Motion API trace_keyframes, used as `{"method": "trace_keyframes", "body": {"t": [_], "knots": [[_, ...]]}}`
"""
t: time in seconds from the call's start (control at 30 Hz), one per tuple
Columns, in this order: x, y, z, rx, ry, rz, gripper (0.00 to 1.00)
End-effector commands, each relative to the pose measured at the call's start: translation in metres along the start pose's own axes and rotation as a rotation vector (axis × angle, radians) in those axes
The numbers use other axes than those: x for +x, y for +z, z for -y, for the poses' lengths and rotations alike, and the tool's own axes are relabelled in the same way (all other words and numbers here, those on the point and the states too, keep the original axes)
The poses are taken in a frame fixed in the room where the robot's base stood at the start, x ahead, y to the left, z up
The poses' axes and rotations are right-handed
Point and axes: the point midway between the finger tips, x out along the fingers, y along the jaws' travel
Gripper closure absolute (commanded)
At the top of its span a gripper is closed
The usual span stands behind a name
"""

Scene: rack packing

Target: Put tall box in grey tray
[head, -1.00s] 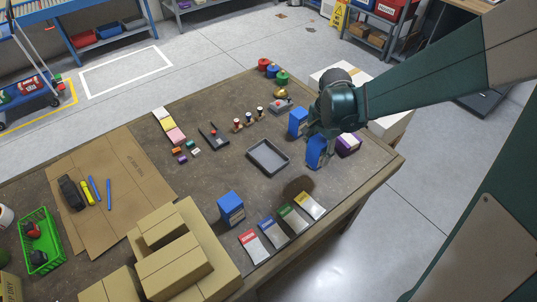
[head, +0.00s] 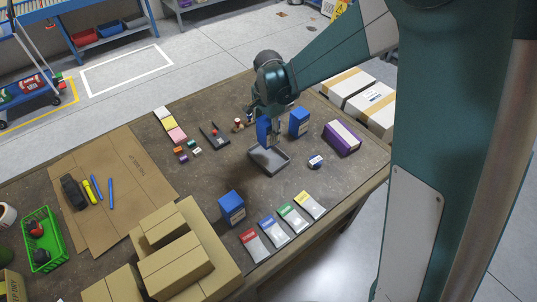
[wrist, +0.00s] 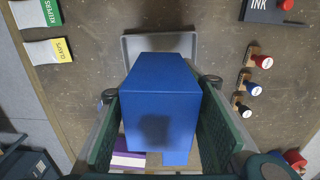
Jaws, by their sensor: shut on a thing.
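A blue tall box (head: 264,131) is held upright between the fingers of my gripper (head: 270,128). In the wrist view the blue box (wrist: 160,105) fills the space between the two green finger pads, and my gripper (wrist: 160,120) is shut on it. The grey tray (head: 281,171) lies on the table directly below the box in the head view. In the wrist view the tray's rim (wrist: 133,45) shows past the box. The box appears over the tray; whether its bottom touches the tray floor is hidden.
Another blue box (head: 299,122) stands just right of my gripper, and a third blue box (head: 231,208) stands nearer the front. A purple box (head: 342,139) and a small round tin (head: 316,162) are to the right. Stamps (wrist: 255,83) stand beside the tray. Labelled packets (head: 291,216) lie in front.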

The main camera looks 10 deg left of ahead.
Motion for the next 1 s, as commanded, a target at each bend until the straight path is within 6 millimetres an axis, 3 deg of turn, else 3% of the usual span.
{"method": "trace_keyframes", "body": {"t": [0.33,0.73,1.0], "knots": [[0.004,-0.001,0.000,0.000,0.000,0.000,0.83],[0.053,-0.001,0.000,0.000,0.000,0.000,0.83],[0.063,-0.001,0.000,0.000,0.000,0.000,0.83]]}}
